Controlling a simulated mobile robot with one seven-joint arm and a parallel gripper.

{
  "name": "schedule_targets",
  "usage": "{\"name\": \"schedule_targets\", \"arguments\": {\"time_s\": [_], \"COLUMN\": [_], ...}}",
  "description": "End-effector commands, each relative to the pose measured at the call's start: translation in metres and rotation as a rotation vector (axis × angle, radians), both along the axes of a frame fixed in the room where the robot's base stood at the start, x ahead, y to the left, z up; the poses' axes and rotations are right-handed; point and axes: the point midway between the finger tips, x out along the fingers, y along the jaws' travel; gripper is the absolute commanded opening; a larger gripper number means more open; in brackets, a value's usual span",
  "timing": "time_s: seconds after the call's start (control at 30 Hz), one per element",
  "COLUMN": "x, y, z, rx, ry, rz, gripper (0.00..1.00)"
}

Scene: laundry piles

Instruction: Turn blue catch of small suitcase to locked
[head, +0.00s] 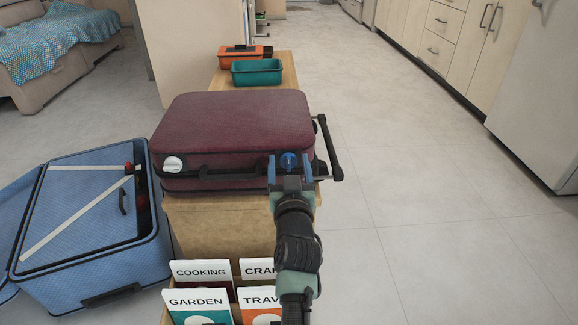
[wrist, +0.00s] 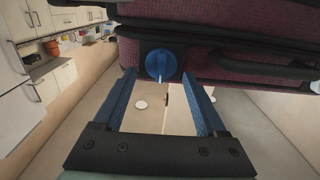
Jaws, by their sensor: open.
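The small suitcase (head: 230,125) is dark red and lies shut on a wooden bench. Its blue catch (head: 289,160) is a round knob near the right end of the front face. A white catch (head: 173,164) sits near the left end. My gripper (head: 289,163) is in front of the blue catch, with a finger on each side of it. In the wrist view the blue catch (wrist: 161,64) shows a raised, roughly upright ridge between the open blue fingers (wrist: 163,85). I cannot tell whether the fingers touch it.
An open blue suitcase (head: 95,220) lies on the floor at left. Labelled cards (head: 200,270) stand in front of the bench. A teal bin (head: 257,72) and an orange box (head: 244,54) sit behind the red suitcase. The floor at right is clear.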

Motion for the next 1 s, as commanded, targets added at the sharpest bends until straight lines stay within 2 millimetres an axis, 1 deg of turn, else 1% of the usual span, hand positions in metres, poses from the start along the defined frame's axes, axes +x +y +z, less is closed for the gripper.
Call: {"name": "schedule_targets", "arguments": {"time_s": [0.1,0.13,0.53,0.83,1.0], "x": [-0.0001,-0.0002,-0.0004,-0.0005,-0.0005], "y": [0.0001,0.0001,0.0001,-0.0002,-0.0012], "z": [0.0,0.0,-0.0001,0.0,0.0001], "rx": [0.0,0.0,0.0,0.019,0.083], "ry": [0.0,0.0,0.0,0.0,0.001], "rz": [0.0,0.0,0.0,0.0,0.0], "gripper": [0.74,0.72,0.0,0.0,0.0]}}
